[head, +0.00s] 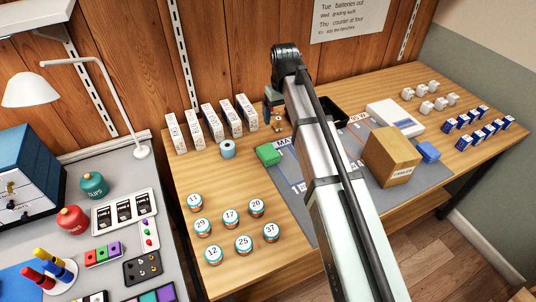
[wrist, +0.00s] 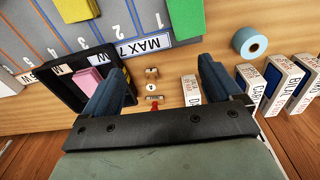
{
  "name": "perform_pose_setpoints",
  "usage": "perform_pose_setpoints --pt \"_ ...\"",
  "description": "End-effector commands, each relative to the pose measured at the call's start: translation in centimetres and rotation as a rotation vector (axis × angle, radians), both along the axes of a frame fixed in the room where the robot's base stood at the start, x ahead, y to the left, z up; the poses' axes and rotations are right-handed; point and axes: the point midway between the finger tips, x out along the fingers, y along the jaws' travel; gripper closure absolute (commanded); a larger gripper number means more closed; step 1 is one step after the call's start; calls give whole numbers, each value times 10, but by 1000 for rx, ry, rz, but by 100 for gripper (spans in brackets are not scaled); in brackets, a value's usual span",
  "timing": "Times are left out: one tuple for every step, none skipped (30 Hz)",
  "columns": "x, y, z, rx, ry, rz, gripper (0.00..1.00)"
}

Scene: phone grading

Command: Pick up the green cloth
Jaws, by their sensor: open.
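The green cloth (head: 268,154) shows as a small folded green block at the left edge of the grey mat in the head view. In the wrist view the green cloth (wrist: 187,17) is at the top, cut off by the frame, beside the MAX 7 label. My gripper (wrist: 164,88) is open with nothing between its two blue fingers. It is above the wooden table at the back, apart from the cloth. In the head view my arm hides most of the gripper.
A black tray (wrist: 41,79) with a pink item stands beside my left finger. A blue tape roll (wrist: 250,42) and several white boxes (wrist: 305,79) stand to the right. A yellow item (wrist: 76,8) is on the mat (wrist: 38,30). Numbered round tins (head: 230,219) are in front.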

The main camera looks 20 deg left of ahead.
Motion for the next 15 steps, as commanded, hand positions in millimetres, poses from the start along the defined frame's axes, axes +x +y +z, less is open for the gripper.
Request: perform_pose_setpoints --pt "-11 11 2 -11 18 40 8" --pt "-16 15 2 -18 27 59 8" --pt "-22 20 3 -25 37 81 8" --pt "-26 22 4 -29 44 94 8" --pt "-29 25 4 -32 50 105 8" --pt "-32 27 4 -36 55 117 8" --pt "-34 28 3 -38 59 123 8" --pt "-35 29 2 -39 61 128 8" --pt "-36 29 0 -40 63 131 8" --pt "-36 29 -3 -42 65 132 8" --pt "-36 29 -6 -42 65 132 8" --pt "-37 29 -12 -42 66 132 8" --pt "-37 29 -16 -42 66 131 8" --pt "-37 29 -21 -42 66 131 8" --pt "-37 29 -27 -42 65 131 8"
